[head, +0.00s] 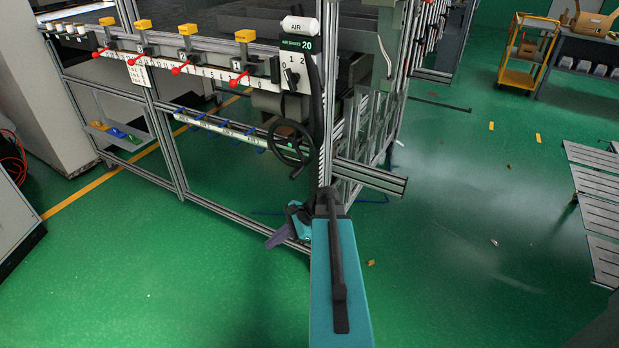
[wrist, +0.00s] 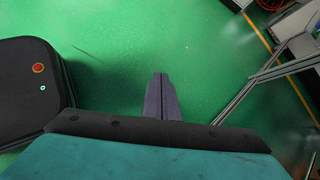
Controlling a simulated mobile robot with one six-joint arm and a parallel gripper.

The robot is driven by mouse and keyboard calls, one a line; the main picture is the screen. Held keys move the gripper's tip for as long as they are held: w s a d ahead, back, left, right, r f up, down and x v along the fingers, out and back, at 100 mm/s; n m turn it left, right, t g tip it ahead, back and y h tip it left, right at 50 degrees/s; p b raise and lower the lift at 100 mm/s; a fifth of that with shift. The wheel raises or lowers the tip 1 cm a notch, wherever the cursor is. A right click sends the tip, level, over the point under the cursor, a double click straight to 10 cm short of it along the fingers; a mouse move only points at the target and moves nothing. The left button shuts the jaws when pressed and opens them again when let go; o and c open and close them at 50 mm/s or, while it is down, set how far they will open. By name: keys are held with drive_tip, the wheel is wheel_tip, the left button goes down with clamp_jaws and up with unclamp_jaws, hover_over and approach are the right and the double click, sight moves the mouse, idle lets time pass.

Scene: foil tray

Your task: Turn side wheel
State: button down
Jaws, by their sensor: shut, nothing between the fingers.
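The side wheel (head: 291,160) is a dark round handwheel on the right end of the aluminium frame, below the selector plate marked 0, 1, 2. My gripper (head: 274,240) is purple-grey and hangs low, below the wheel and apart from it, near the frame's bottom rail. In the wrist view my gripper (wrist: 161,92) points over bare green floor, its fingers together and empty. The wheel does not show in the wrist view. My teal arm covers part of the floor in front of the frame's corner in the head view.
The frame's profile beam (head: 370,178) juts out to the right of the wheel. Red-handled levers (head: 182,69) and yellow blocks line the upper rail. A slatted platform (head: 605,195) stands at right, a yellow trolley (head: 530,55) behind. Green floor is open at front left.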

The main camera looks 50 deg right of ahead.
drive_tip(key=s+d+r+m+t+h+b, duration=0.1)
drive_tip(key=s+d+r+m+t+b, duration=0.2)
drive_tip(key=d+r, duration=0.7)
drive_tip(key=s+d+r+m+t+h+b, duration=0.2)
drive_tip(key=s+d+r+m+t, duration=0.2)
drive_tip(key=s+d+r+m, duration=0.3)
drive_tip(key=s+d+r, duration=0.1)
drive_tip(key=d+r, duration=0.3)
drive_tip(key=d, duration=0.2)
drive_tip(key=shift+d+t+b, duration=0.35)
drive_tip(key=shift+t+b, duration=0.05)
drive_tip(key=x, duration=1.3)
drive_tip(key=shift+w+p, duration=0.4)
drive_tip(key=shift+p, duration=0.05)
drive_tip(key=shift+f, duration=0.15)
